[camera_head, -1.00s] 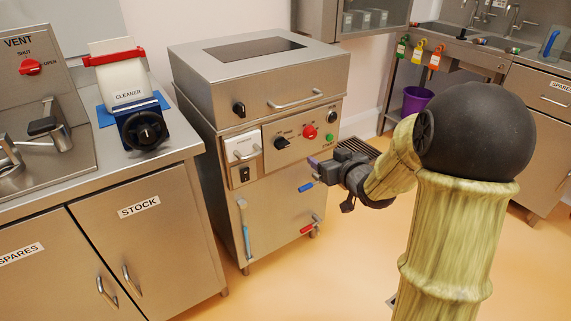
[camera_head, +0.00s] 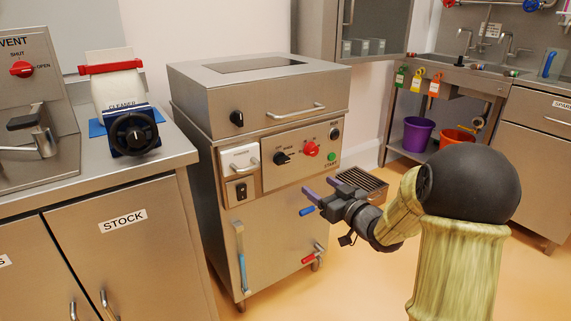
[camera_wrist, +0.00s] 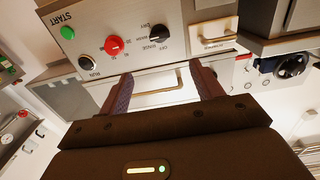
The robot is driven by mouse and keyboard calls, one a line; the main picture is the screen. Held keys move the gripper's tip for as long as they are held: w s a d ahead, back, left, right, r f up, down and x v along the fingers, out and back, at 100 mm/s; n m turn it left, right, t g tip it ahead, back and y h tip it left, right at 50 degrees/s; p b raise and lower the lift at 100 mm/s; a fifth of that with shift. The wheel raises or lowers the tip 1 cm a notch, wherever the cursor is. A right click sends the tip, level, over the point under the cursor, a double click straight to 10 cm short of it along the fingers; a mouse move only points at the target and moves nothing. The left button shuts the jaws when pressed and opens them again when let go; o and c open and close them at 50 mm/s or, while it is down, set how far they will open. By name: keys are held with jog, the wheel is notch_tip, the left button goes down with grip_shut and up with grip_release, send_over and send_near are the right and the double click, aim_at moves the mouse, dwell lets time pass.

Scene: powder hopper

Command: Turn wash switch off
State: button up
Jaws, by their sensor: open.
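A counter on the left holds a CLEANER container (camera_head: 112,92) with a dark round knob in front. Blue (camera_head: 306,211) and red (camera_head: 308,260) valve handles stick out from the machine's lower front. A purple bucket (camera_head: 418,134) stands at the right back.

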aim_at(285, 161)
jog(key=b+x, duration=0.4)
jog(key=x, duration=1.3)
jog(key=shift+f+b, duration=0.1)
jog(key=shift+b, duration=0.2)
jog(key=c, duration=1)
